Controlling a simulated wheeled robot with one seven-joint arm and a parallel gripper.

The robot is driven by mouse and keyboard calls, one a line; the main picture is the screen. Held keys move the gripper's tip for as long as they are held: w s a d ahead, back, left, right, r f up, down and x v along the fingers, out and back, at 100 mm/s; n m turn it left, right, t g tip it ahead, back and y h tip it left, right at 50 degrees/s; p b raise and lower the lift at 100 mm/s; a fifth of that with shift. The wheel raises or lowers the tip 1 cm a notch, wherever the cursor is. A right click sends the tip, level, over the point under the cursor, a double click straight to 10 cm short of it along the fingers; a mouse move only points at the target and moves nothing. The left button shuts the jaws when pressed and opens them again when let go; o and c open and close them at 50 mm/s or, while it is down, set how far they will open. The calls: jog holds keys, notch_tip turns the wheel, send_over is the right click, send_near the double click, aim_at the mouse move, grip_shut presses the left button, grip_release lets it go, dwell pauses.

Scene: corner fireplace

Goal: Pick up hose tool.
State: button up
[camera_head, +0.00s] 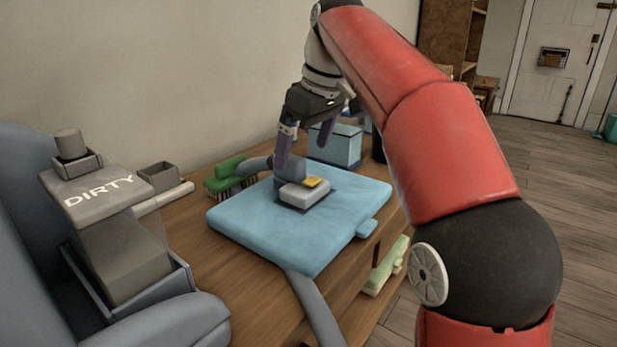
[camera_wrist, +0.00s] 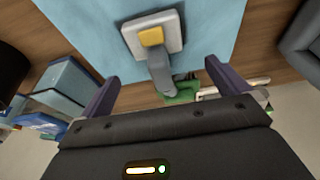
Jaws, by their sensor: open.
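The hose tool has a flat light-grey head with a yellow patch (camera_head: 304,193) and rests on a light blue pad on the wooden table. Its grey neck shows behind the head. In the wrist view, the hose tool's head (camera_wrist: 152,36) is at top centre, with the neck running down toward my gripper. My gripper (camera_head: 307,142) is open and empty, with its purple fingers pointing down just above and behind the tool's head. In the wrist view, the fingers of my gripper (camera_wrist: 160,85) stand apart on either side of the neck, and I see no contact.
The blue pad (camera_head: 240,225) covers much of the wooden table (camera_head: 190,235). A green brush (camera_head: 228,172) lies at its left and a blue box (camera_head: 338,147) stands behind. A grey container marked DIRTY (camera_head: 100,192) is at left. A grey hose (camera_head: 315,315) hangs in front.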

aim_at(294, 173)
jog(key=shift+w+a+f, duration=0.1)
jog(key=shift+w+f, duration=0.15)
jog(key=b+x, duration=0.2)
jog(key=x, duration=0.5)
jog(key=shift+w+a, duration=0.1)
jog(key=shift+w, duration=0.05)
jog(key=c, duration=1.3)
jog(key=shift+o, duration=0.2)
jog(key=shift+r, duration=0.15)
